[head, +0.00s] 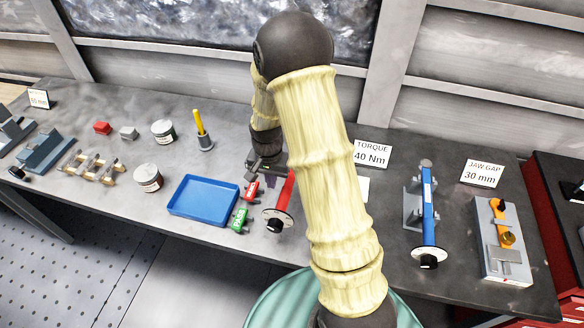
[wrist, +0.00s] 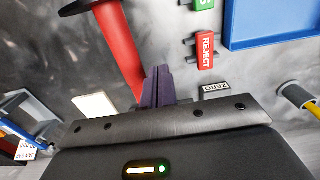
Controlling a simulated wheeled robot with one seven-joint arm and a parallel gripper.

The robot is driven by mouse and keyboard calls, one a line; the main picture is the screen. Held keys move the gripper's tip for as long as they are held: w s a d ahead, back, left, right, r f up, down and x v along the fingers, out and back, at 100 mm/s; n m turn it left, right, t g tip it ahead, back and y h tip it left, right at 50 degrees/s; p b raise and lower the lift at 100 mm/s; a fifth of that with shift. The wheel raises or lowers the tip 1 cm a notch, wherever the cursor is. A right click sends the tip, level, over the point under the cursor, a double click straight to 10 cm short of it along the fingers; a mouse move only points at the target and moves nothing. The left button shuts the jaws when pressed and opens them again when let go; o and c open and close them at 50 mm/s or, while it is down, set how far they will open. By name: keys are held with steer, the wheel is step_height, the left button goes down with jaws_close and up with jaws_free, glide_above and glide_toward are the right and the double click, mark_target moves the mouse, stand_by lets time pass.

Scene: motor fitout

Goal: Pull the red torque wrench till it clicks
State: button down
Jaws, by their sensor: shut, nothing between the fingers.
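The red torque wrench (head: 286,192) lies on the grey bench in the head view, with a white disc and dark knob at its front end. My arm hides its rear part. In the wrist view its red handle (wrist: 120,48) runs from a dark disc at the top down to beside my fingers. My gripper (wrist: 157,73) is shut and empty, its purple fingers right beside the handle. I cannot tell whether they touch it. In the head view my gripper (head: 267,170) is low over the bench, left of the wrench. A sign (head: 371,152) reads TORQUE 40 Nm.
A red REJECT button block (wrist: 205,50), a green block (head: 240,218) and a ZERO label (wrist: 215,89) are close to my gripper. A blue tray (head: 203,213) lies left of them. A blue wrench (head: 428,205) and a jaw-gap fixture (head: 504,255) stand to the right.

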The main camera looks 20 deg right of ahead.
step_height(320, 180, up, 6)
steer(key=p, duration=0.4)
steer(key=shift+s, duration=0.1)
stand_by(0.5)
steer(key=s+r+n+t+b, duration=0.2)
steer(key=s+r+n+b, duration=0.3)
steer(key=s, duration=0.9)
steer(key=shift+r+n+t, duration=0.3)
steer(key=shift+r+n, duration=0.65)
steer(key=shift+n, duration=0.15)
steer(key=shift+s, duration=0.1)
